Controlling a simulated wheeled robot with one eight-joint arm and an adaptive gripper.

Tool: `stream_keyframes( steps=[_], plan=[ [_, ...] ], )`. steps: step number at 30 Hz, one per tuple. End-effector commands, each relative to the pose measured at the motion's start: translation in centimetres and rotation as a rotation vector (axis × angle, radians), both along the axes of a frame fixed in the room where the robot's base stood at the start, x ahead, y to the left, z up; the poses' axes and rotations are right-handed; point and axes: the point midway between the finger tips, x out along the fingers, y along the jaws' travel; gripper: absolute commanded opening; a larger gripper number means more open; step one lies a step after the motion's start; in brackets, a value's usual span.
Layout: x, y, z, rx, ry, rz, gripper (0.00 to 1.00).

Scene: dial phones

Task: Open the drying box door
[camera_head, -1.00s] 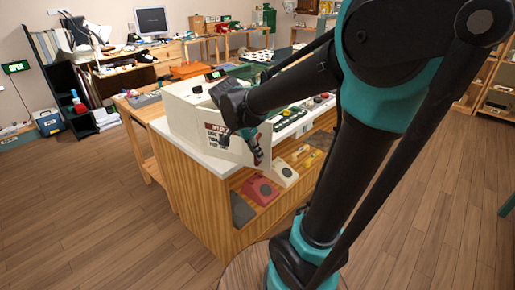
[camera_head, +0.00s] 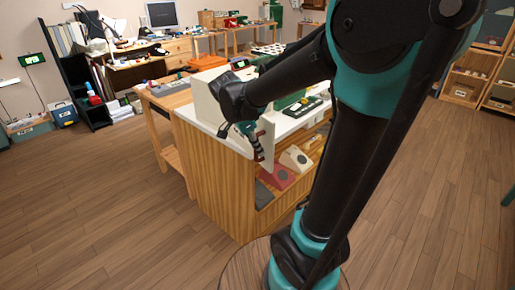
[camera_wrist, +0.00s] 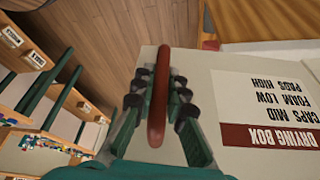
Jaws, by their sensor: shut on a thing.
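The white drying box (camera_head: 205,100) stands on the counter, largely hidden behind my arm in the head view. Its white door (camera_head: 267,142) stands out from the box, past the counter's front edge. In the wrist view the door (camera_wrist: 225,80) carries a label (camera_wrist: 270,110) reading "DRYING BOX", upside down. A red-brown bar handle (camera_wrist: 160,95) runs between my gripper's fingers. My gripper (camera_wrist: 157,90) is shut on this handle, with dark finger pads on both sides. In the head view my gripper (camera_head: 256,146) is at the door's outer face.
The wooden counter (camera_head: 225,180) has open shelves with a red phone (camera_head: 277,178) and a pale phone (camera_head: 296,158) below the door. A dark shelf (camera_head: 75,85) and desks stand behind.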

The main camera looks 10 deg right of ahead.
Motion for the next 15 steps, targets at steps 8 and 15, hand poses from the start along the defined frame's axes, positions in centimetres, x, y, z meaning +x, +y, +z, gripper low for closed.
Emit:
stream_keyframes(
  steps=[8,15],
  plan=[
    [0.03,0.02,0.01,0.000,0.000,0.001,0.00],
    [0.02,0.02,0.01,0.000,0.000,0.001,0.22]
  ],
)
